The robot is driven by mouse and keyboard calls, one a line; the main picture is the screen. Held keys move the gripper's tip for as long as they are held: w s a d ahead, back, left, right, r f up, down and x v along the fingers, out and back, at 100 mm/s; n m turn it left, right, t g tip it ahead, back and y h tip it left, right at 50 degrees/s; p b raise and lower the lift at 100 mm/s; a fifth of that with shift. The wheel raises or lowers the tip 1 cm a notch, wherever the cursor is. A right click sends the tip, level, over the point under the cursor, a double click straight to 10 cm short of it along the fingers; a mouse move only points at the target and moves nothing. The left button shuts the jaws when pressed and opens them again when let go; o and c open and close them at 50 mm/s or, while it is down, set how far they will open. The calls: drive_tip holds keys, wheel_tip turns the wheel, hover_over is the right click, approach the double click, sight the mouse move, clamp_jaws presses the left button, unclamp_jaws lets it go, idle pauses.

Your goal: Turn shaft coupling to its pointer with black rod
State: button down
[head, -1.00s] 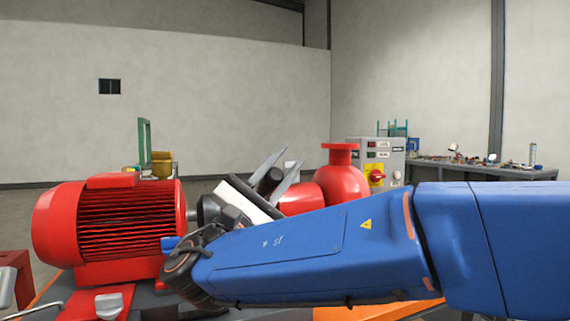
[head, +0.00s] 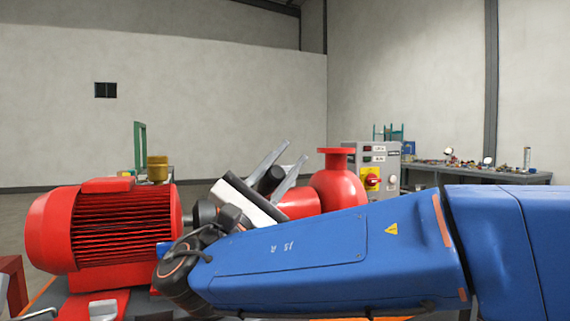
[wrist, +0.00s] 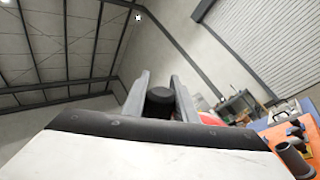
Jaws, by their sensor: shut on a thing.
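My gripper (head: 285,160) points up and away above the skid, between the red motor and the red pump. It is shut on the black rod (head: 271,179), whose dark round end shows between the two grey fingers. In the wrist view my gripper (wrist: 158,85) shows the rod (wrist: 160,101) between its fingers too. The red finned motor (head: 120,230) is at left, and the red pump (head: 340,188) is behind my arm at right. A grey shaft part (head: 204,212) shows at the motor's right end. The coupling and its pointer cannot be made out; my wrist and arm cover that area.
A grey control box (head: 372,165) with a red and yellow switch stands behind the pump. A cluttered workbench (head: 480,174) is along the right wall. A brass-coloured cup (head: 157,169) and a green frame (head: 140,150) stand behind the motor.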

drive_tip(key=shift+s+d+r, duration=0.25)
drive_tip(key=shift+s+r, duration=0.2)
drive_tip(key=shift+s, duration=0.35)
drive_tip(key=shift+s+d+r, duration=0.2)
drive_tip(key=shift+s+r, duration=0.25)
drive_tip(key=shift+s, duration=0.35)
drive_tip(key=shift+s+r, duration=0.1)
drive_tip(key=shift+s, duration=0.05)
